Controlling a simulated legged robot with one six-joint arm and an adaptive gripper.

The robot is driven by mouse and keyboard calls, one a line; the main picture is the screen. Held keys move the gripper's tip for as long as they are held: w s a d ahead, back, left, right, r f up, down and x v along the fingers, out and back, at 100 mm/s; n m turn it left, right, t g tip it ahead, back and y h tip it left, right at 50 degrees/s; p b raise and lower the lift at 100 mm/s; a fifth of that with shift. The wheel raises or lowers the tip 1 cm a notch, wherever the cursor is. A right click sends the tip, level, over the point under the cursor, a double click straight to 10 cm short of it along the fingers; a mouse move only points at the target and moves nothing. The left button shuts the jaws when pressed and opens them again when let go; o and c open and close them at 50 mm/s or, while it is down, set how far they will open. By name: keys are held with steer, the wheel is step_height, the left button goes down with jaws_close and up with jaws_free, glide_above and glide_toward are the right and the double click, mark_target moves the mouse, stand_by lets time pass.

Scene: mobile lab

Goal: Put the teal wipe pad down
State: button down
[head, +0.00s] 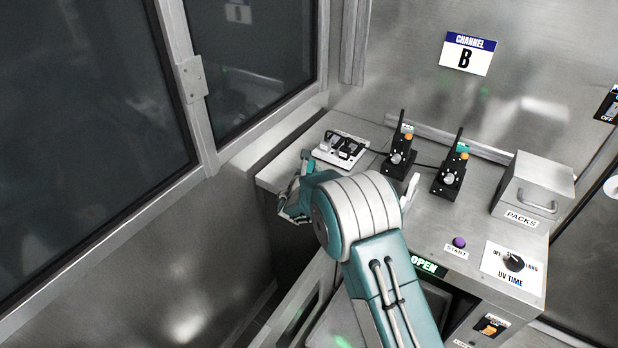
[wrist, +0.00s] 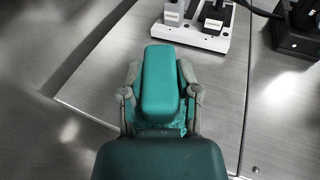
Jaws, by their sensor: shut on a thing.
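My gripper (wrist: 160,124) is shut on the teal wipe pad (wrist: 167,129), a crinkled teal piece that shows between its grey fingers in the wrist view. A smooth teal housing above it and a dark teal link below hide part of the pad. In the head view my gripper (head: 292,207) points down at the left front corner of the steel bench (head: 408,227). The pad is hard to tell from the teal gripper parts there. I cannot tell whether it touches the bench.
A white switch block (head: 341,149) stands behind the gripper. A glazed wall (head: 245,60) rises close on the left.

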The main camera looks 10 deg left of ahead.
steer(key=shift+w+a+f, duration=0.25)
steer(key=shift+w+f, duration=0.5)
steer(key=shift+f, duration=1.7)
steer(key=shift+c, duration=1.7)
jaws_free()
steer(key=v, duration=1.2)
steer(key=shift+d, duration=0.1)
